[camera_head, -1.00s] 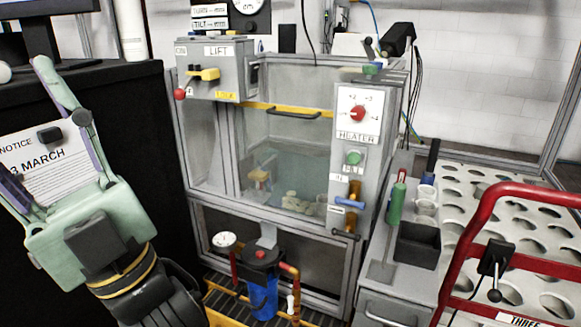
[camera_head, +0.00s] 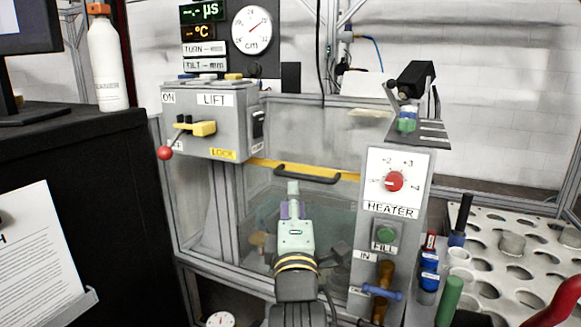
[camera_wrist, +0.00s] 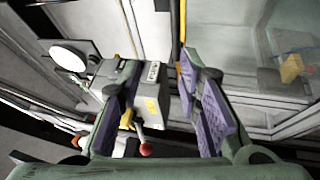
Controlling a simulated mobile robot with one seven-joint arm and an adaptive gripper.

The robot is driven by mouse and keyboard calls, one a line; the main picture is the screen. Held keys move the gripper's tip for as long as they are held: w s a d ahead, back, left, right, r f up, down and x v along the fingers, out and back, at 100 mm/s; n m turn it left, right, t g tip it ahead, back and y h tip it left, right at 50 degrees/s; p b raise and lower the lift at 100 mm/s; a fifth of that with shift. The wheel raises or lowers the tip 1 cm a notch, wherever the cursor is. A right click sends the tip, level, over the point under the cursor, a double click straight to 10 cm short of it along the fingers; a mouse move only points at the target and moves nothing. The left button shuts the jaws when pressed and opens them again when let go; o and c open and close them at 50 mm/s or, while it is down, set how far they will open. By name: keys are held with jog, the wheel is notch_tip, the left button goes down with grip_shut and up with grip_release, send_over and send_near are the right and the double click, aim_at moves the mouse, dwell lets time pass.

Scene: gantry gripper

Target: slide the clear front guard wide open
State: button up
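The clear front guard (camera_head: 342,218) spans the frame between the LIFT box and the HEATER panel. A yellow rail (camera_head: 262,163) runs along its top, with a black bar handle (camera_head: 318,179) on it. My gripper (camera_head: 293,188) is in front of the guard, its tip just below the handle in the head view; I cannot tell the gap in depth. In the wrist view my gripper (camera_wrist: 162,100) has its two purple pads well apart, with nothing between them. The yellow rail (camera_wrist: 184,65) shows beyond the right finger. My arm hides the guard's lower middle.
The LIFT box (camera_head: 205,130) with a yellow lever and red knob juts out at upper left. The HEATER panel (camera_head: 394,230) with its blue-handled valve (camera_head: 382,291) stands at right. A black cabinet (camera_head: 90,165) is at left. A perforated rack (camera_head: 510,250) is at far right.

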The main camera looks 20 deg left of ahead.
aim_at(301, 177)
jog(key=shift+h, duration=0.6)
jog(key=x, duration=0.3)
jog(key=d+f+p+x, duration=0.1)
jog(key=x, duration=0.3)
jog(key=w+p+x, duration=0.1)
jog(key=x, duration=0.3)
jog(key=shift+w+d+f, duration=0.15)
jog(key=shift+d+f, duration=0.05)
jog(key=shift+f, duration=0.1)
jog(key=shift+c, duration=0.5)
grip_shut()
